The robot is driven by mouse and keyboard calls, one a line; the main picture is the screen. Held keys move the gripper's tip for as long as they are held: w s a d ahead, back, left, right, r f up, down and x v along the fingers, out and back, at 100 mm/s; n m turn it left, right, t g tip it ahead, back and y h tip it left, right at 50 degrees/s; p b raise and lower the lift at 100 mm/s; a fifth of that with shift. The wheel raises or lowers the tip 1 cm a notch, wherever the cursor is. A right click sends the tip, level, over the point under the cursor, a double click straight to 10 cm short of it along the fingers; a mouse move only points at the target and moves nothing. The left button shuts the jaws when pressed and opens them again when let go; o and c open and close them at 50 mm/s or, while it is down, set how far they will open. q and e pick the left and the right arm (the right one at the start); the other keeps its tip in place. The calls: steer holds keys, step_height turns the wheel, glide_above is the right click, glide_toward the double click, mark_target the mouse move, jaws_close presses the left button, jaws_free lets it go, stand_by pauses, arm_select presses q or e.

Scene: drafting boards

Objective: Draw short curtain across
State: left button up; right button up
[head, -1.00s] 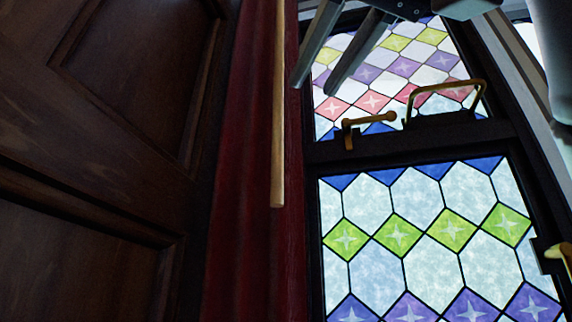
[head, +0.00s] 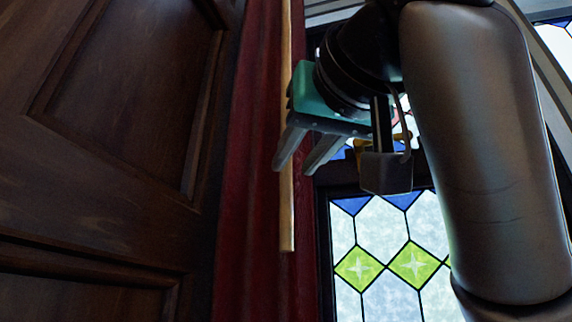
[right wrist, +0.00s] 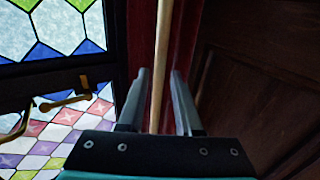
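The dark red curtain (head: 250,200) hangs gathered in a narrow strip between dark wood panelling and the stained-glass window. A pale wooden rod (head: 287,220) hangs upright in front of it, its lower end free. My right gripper (head: 294,168) is at the rod, above its lower end. In the right wrist view, the rod (right wrist: 160,60) runs between the two spread fingers (right wrist: 159,76), with gaps on both sides. The right gripper is open. The curtain's top is out of view. My left gripper is not in view.
Dark wood panelling (head: 130,110) stands close on the left. The leaded window (head: 395,265) is on the right, partly hidden by my right arm. Brass window fittings (right wrist: 65,98) project near the gripper in the right wrist view.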

mark_target(288, 172)
steer(key=p+x, duration=0.1)
steer(key=x, duration=0.4)
jaws_close()
stand_by(1.4)
